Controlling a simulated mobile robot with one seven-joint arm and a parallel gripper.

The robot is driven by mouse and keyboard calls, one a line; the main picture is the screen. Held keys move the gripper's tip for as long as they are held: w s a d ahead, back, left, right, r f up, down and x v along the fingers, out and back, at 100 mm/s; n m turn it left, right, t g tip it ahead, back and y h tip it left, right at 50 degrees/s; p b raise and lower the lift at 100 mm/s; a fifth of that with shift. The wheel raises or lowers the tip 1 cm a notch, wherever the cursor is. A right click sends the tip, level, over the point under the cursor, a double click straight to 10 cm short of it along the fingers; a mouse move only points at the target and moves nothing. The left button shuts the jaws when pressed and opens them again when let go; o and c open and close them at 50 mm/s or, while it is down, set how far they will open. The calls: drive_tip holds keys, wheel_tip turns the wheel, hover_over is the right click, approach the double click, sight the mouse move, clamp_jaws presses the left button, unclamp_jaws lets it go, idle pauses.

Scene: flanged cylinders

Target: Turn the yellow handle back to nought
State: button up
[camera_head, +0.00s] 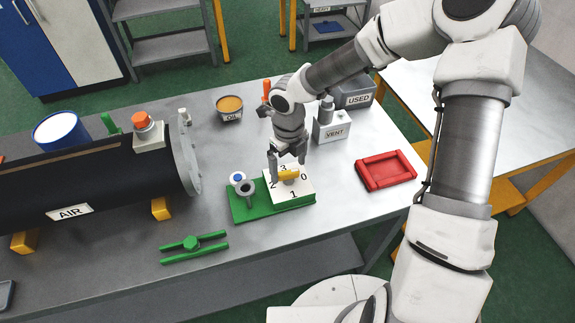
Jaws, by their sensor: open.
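The yellow handle (289,175) sits on a white dial plate (300,193) marked 0, 1, 2 and 3. The plate is on a green base (243,212) on the bench. The handle lies roughly left to right, with the 0 to its right, the 2 at its lower left and the 1 in front. Which mark it points at is not clear. My gripper (287,167) points down right over the handle, its fingers apart. Whether they touch the handle cannot be told. The gripper partly hides the back of the plate.
A grey ringed fitting (246,188) stands on the base's left side. A red tray (386,171) lies to the right, and a VENT box (331,126) stands behind. The black AIR cylinder (90,184) fills the left.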

sight(288, 172)
drive_tip(key=shift+r+p, duration=2.25)
drive_tip(key=shift+p, duration=0.05)
drive_tip(key=shift+f, duration=0.1)
